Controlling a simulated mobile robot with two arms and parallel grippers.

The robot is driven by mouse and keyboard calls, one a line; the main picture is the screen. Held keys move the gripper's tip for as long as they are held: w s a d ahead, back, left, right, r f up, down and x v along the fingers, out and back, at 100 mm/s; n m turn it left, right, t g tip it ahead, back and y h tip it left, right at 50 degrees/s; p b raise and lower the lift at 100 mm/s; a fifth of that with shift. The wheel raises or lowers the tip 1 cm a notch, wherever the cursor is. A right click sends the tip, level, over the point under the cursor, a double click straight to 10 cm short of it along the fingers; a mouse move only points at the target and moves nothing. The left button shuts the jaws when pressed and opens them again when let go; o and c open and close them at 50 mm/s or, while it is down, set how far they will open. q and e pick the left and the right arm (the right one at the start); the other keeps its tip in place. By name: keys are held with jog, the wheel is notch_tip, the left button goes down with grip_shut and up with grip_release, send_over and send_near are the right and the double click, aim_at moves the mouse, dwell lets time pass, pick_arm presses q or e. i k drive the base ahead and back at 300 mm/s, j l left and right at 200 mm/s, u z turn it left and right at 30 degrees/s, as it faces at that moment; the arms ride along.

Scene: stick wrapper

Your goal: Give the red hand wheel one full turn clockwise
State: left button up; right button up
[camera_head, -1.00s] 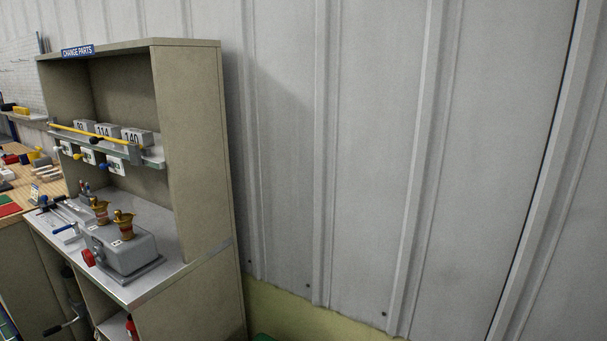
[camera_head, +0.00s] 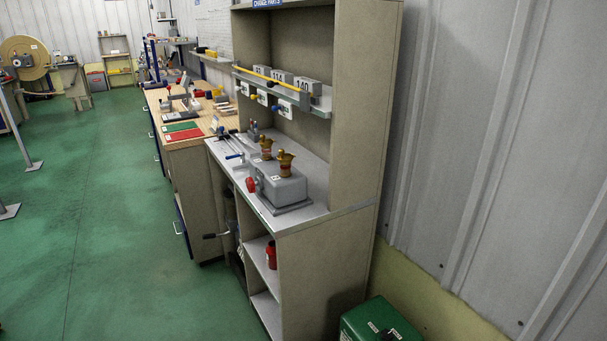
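A small red round part (camera_head: 251,185) sits on the front left side of a grey box (camera_head: 282,187) on the cabinet's worktop. It may be the red hand wheel, but it is too small to tell for sure. Neither of my grippers is in view.
The tall beige cabinet (camera_head: 355,130) stands against the grey ribbed wall. A wooden workbench (camera_head: 190,138) adjoins it farther back. A green box (camera_head: 380,322) is on the floor at its right. The green floor (camera_head: 110,230) to the left is largely clear.

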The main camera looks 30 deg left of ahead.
aim_at(250, 185)
jog(key=u, duration=1.3)
jog(key=i+j+u, duration=0.1)
jog(key=u, duration=0.3)
jog(key=i+u, duration=0.35)
jog(key=i, duration=2.35)
jog(key=i+j+z, duration=0.1)
jog(key=i+z, duration=0.2)
jog(key=i, duration=0.15)
jog(key=i+j+z, duration=0.2)
jog(key=i+z, duration=0.15)
jog(key=i, duration=0.15)
jog(key=i+j+z, duration=0.3)
jog(key=i, duration=0.15)
